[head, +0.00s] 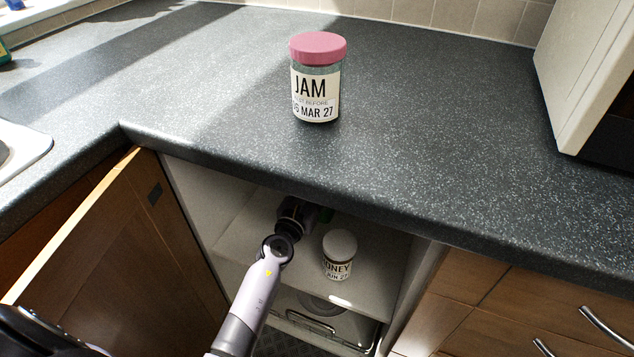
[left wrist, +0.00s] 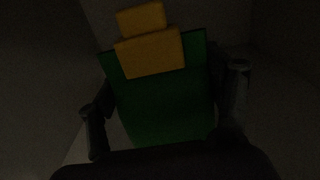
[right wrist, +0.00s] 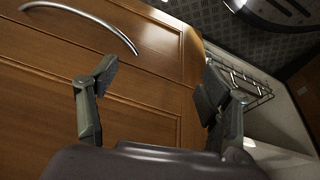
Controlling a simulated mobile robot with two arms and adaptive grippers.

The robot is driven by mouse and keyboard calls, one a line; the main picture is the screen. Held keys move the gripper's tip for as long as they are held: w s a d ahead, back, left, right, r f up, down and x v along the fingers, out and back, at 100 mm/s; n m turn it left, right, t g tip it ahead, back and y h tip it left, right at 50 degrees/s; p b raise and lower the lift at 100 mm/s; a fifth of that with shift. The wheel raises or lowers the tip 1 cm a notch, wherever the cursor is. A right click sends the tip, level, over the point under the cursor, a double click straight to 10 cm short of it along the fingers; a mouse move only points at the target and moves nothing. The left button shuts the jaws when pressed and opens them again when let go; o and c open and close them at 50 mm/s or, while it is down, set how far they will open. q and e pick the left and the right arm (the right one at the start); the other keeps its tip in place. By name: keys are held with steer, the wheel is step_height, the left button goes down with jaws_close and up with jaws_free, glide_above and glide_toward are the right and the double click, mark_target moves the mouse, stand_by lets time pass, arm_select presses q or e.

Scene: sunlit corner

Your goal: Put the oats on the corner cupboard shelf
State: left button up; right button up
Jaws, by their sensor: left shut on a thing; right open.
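The oats, a green pack with yellow blocks at its top, fill the middle of the dark left wrist view (left wrist: 165,105); I can read no lettering. My left gripper (left wrist: 168,88) is shut on it, a finger at each side. In the head view my left arm reaches into the open corner cupboard, its gripper (head: 306,211) over the shelf (head: 375,268) under the worktop. My right gripper (right wrist: 158,72) is open and empty by wooden drawer fronts.
A white-lidded honey jar (head: 339,256) stands on the shelf, right of my left gripper. The cupboard door (head: 125,255) stands open at left. A wire rack (head: 320,330) lies below the shelf. A pink-lidded jam jar (head: 317,80) stands on the worktop (head: 440,130).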

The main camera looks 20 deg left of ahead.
arm_select(q)
steer(key=o, duration=1.8)
